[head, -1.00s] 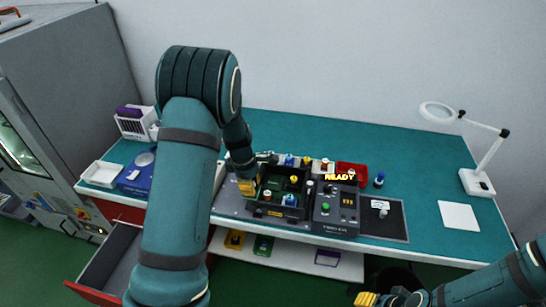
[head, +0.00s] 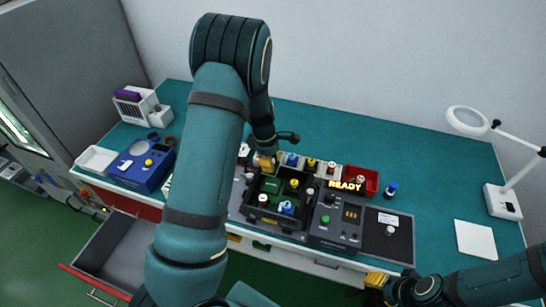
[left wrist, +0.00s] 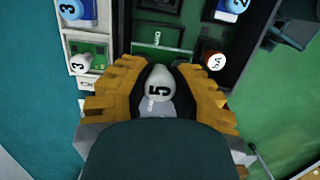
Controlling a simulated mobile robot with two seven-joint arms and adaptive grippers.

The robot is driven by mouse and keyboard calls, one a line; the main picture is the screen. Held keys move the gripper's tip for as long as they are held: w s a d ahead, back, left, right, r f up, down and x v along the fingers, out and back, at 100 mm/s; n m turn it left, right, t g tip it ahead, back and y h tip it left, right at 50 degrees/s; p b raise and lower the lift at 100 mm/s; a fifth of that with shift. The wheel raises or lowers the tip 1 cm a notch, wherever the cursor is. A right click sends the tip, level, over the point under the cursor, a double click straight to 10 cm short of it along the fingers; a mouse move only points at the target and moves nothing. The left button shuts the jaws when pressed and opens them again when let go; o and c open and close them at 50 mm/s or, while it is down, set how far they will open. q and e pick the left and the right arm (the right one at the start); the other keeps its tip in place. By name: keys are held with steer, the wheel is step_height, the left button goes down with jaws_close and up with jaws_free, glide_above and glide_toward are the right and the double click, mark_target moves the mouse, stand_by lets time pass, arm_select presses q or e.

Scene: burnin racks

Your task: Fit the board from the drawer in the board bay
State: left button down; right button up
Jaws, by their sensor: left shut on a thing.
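The dark open case (head: 262,221) stands on the bench with several capped parts in it. A green board (head: 270,186) shows inside its rear left part, and green also shows beyond my fingers in the left wrist view (left wrist: 168,36). My left gripper (head: 266,163) is at the rear left edge of the case. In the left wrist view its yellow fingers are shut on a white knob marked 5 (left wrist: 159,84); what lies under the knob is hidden. The drawer (head: 122,247) is open and looks empty. My right gripper (head: 376,281) is low at the bench front, its fingers unclear.
The control box (head: 338,218) with a READY sign adjoins the case at right, with a dark mat (head: 396,222) beside it. A red bin (head: 366,178) is behind. A blue device (head: 140,166) and white tray (head: 96,159) stand left. A lamp (head: 502,203) is at right.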

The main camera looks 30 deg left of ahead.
mark_target(273, 185)
arm_select(q)
steer(key=shift+w+f, duration=0.15)
steer(key=shift+f, duration=1.55)
steer(key=shift+f+b, duration=1.6)
steer(key=shift+f, duration=0.5)
steer(key=shift+f, duration=0.1)
steer(key=shift+f, duration=0.55)
